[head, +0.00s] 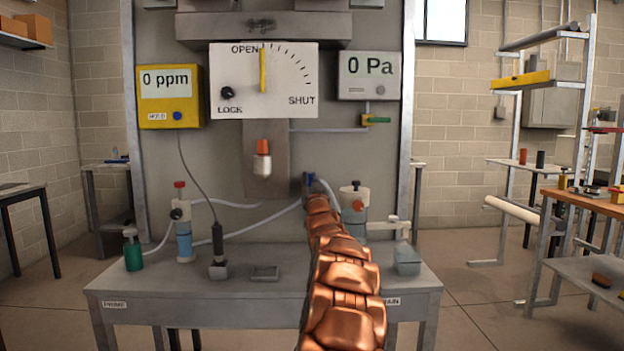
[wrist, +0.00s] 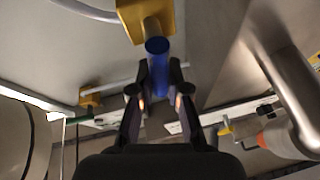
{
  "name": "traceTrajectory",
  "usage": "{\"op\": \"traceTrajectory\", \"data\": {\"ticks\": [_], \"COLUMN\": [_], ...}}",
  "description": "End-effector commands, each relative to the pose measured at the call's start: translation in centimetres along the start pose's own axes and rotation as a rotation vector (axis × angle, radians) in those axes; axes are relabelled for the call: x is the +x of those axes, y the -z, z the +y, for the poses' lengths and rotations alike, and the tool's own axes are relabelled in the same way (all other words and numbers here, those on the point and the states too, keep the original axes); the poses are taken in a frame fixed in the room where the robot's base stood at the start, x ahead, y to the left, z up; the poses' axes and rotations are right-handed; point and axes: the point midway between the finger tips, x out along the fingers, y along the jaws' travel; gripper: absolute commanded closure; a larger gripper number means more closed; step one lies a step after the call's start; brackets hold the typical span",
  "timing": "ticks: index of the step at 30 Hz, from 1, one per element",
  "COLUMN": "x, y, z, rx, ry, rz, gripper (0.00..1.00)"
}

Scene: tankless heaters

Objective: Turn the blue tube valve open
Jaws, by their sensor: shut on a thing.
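The blue tube valve has a round blue handle (wrist: 157,72) joined to a yellow body (wrist: 148,17), with a pale tube entering the body from the left. In the wrist view my gripper (wrist: 158,66) has one finger on each side of the blue handle, shut on it. The handle runs lengthwise between the fingers. In the head view a small blue piece (head: 310,178) shows at the far end of my copper arm, near the panel. My gripper is mostly hidden there, and the yellow body cannot be made out.
A grey bench (head: 200,290) stands before the panel with bottles, including a blue one (head: 184,240) and a green one (head: 132,252). A green-handled valve (head: 377,120) sits at right under the 0 Pa display (head: 370,75). An orange-capped part (head: 262,160) hangs left of my arm.

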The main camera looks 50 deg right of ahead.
Motion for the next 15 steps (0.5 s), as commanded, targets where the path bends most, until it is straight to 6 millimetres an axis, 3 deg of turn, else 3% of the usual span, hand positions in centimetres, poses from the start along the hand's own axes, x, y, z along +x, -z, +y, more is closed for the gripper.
{"op": "traceTrajectory", "data": {"ticks": [15], "x": [0.05], "y": [-0.12], "z": [-0.28], "rx": [-0.092], "ry": [0.036], "rz": [-0.021], "gripper": [1.00]}}
